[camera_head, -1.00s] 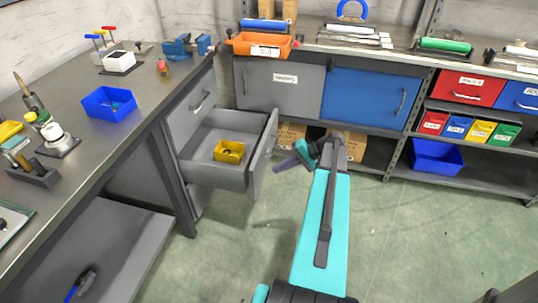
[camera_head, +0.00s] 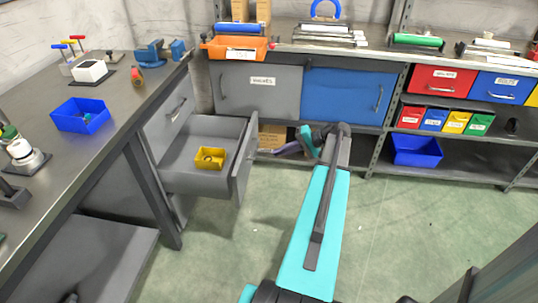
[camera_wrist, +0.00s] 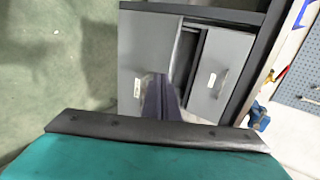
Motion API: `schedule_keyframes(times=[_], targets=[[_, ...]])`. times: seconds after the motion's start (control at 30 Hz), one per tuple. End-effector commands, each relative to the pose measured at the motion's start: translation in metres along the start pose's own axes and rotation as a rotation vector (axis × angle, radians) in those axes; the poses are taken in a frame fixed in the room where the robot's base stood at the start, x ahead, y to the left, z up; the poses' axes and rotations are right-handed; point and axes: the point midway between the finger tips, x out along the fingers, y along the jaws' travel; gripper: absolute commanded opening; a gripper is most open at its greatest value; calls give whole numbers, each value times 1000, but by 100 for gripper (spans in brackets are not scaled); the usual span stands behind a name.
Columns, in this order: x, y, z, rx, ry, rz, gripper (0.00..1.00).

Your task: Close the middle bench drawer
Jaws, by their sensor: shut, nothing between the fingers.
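The middle bench drawer (camera_head: 241,168) is pulled well out of the grey bench at the left of the head view. A yellow bin (camera_head: 209,157) sits inside it. In the wrist view, the picture is turned sideways and a grey drawer front (camera_wrist: 143,50), apparently this drawer's, has a pale handle. My gripper (camera_head: 277,151) is shut and empty, with purple fingers, to the right of the drawer front in the head view. In the wrist view my fingers (camera_wrist: 158,84) overlap the drawer front, hiding part of it. I cannot tell the exact gap; the head view suggests they are apart.
The closed upper drawer (camera_head: 176,108) is above the open one. The bench top (camera_head: 40,125) carries a blue bin (camera_head: 81,115) and a vise. A back shelf unit with a grey cabinet door (camera_head: 256,96) and a blue door (camera_head: 347,98) stands behind my arm. Green floor is open at front right.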

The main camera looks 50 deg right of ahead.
Motion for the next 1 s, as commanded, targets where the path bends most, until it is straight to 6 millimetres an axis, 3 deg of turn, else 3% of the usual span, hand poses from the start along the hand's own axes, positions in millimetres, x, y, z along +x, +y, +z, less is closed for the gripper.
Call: schedule_keyframes(times=[0.73, 1.0], targets=[[97, 1, 0, 1, -1, 0, 0], [122, -15, 0, 0, 1, 0, 0]])
